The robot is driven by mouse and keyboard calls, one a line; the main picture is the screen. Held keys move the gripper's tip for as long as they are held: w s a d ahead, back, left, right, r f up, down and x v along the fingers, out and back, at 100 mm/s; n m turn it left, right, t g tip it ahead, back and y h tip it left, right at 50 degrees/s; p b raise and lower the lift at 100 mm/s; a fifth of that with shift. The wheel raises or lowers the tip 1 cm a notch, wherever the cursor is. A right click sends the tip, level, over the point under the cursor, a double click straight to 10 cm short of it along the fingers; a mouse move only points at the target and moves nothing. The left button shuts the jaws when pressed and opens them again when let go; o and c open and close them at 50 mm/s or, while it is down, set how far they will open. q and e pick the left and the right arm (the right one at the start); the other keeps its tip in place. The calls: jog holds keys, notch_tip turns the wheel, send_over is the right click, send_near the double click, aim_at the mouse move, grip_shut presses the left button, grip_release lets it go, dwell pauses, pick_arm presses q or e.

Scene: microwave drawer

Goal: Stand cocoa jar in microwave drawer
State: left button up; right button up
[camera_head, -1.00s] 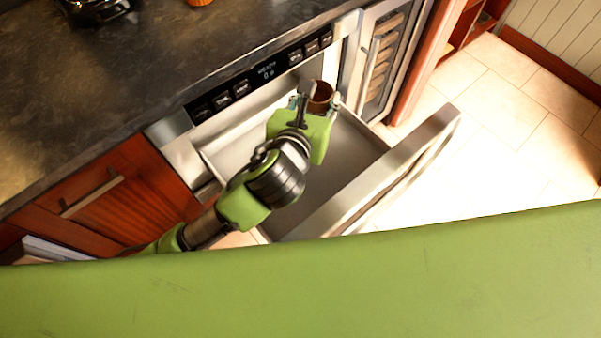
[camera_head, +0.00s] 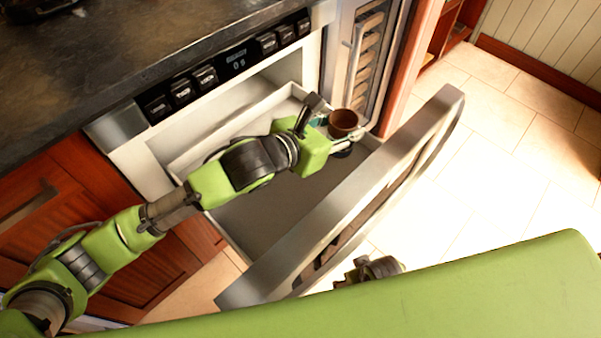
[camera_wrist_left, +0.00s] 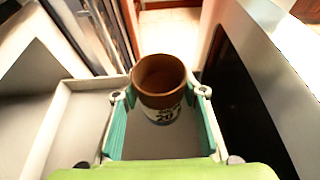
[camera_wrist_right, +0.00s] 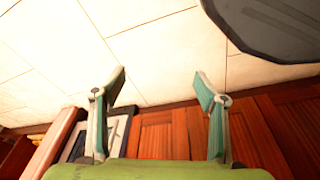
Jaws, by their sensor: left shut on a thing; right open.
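The cocoa jar (camera_head: 343,121), brown-rimmed with a printed label, is at the far right end of the drawer in the head view. My left gripper (camera_head: 330,126) is shut on it. In the left wrist view the jar (camera_wrist_left: 159,88) stands between the two fingertips (camera_wrist_left: 160,93), its open top facing the camera. Whether its base touches the drawer floor cannot be told. The microwave drawer (camera_head: 270,215) is pulled out, with its pale floor empty elsewhere. My right gripper (camera_wrist_right: 160,90) is open and empty, above the floor in the right wrist view.
The drawer's thick front panel (camera_head: 350,205) stands up on the near side. The control panel (camera_head: 235,65) and dark countertop (camera_head: 90,60) lie above the drawer. A wine cooler (camera_head: 360,55) stands to the right. Tiled floor (camera_head: 500,130) is clear beyond.

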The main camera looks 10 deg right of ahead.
pick_arm(q)
jog(key=s+a+f, duration=0.1)
jog(key=a+f, duration=0.1)
jog(key=f, duration=0.1)
jog(key=s+a+f+b, duration=0.1)
jog(key=a+f, duration=0.2)
jog(key=a+f+b, duration=0.1)
jog(key=a+f, duration=0.2)
jog(key=f, duration=0.1)
jog(key=shift+s+a, duration=0.15)
jog(key=shift+s, duration=0.25)
jog(key=shift+f, duration=0.25)
pick_arm(e)
jog(key=w+v, duration=0.2)
jog(key=v, duration=0.6)
jog(key=shift+w+r+t, duration=0.3)
jog(key=shift+r, duration=0.3)
pick_arm(q)
jog(key=shift+f+b, duration=0.15)
jog(key=shift+b, duration=0.15)
pick_arm(e)
jog(key=shift+r, duration=0.15)
pick_arm(q)
jog(key=o, duration=1.2)
jog(key=shift+o, duration=0.2)
pick_arm(e)
jog(key=shift+r, duration=0.1)
